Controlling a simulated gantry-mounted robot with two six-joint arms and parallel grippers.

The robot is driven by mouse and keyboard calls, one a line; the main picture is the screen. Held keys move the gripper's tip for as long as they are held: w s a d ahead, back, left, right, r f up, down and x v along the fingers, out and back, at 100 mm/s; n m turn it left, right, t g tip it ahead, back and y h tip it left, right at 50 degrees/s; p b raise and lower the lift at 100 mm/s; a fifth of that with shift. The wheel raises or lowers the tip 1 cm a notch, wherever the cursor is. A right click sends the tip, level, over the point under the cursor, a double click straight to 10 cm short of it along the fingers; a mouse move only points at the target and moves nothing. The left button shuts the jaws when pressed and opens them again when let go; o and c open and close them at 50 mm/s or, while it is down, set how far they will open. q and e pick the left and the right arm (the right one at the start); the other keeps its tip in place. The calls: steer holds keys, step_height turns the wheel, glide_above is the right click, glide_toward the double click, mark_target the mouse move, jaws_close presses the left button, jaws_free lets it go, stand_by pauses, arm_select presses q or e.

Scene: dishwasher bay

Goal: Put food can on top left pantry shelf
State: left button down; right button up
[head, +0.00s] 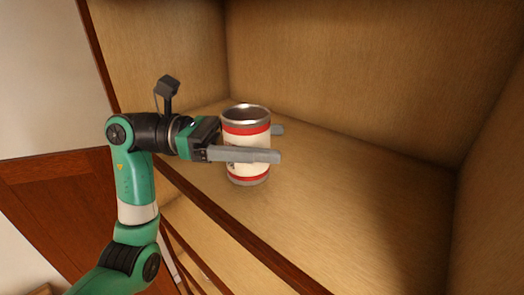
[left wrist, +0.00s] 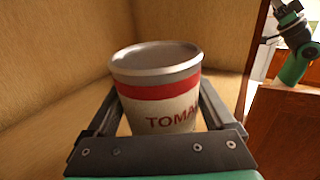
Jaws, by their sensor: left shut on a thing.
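The food can (head: 247,133) is red and white with a metal rim. It is upright at the top shelf (head: 330,205) of the wooden pantry, near its left side; I cannot tell whether its base touches the board. My left gripper (head: 278,143) comes in from the left and is shut on the can, one finger on the near side and one behind. In the left wrist view the can (left wrist: 158,85) stands between the two fingers, with part of a "TOMA" label showing. My right gripper is not in view.
The shelf is bare to the right of the can. Its back wall (head: 370,70) and right wall (head: 490,180) are close around. A red-brown front edge (head: 235,240) runs below, with a lower shelf (head: 195,225) beneath it.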

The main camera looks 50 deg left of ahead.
arm_select(q)
steer(key=shift+s+f, duration=0.1)
steer(key=shift+f, duration=0.95)
steer(key=shift+f, duration=0.2)
jaws_free()
steer(key=shift+r, duration=0.35)
steer(key=v, duration=1.2)
steer(key=shift+f, duration=0.15)
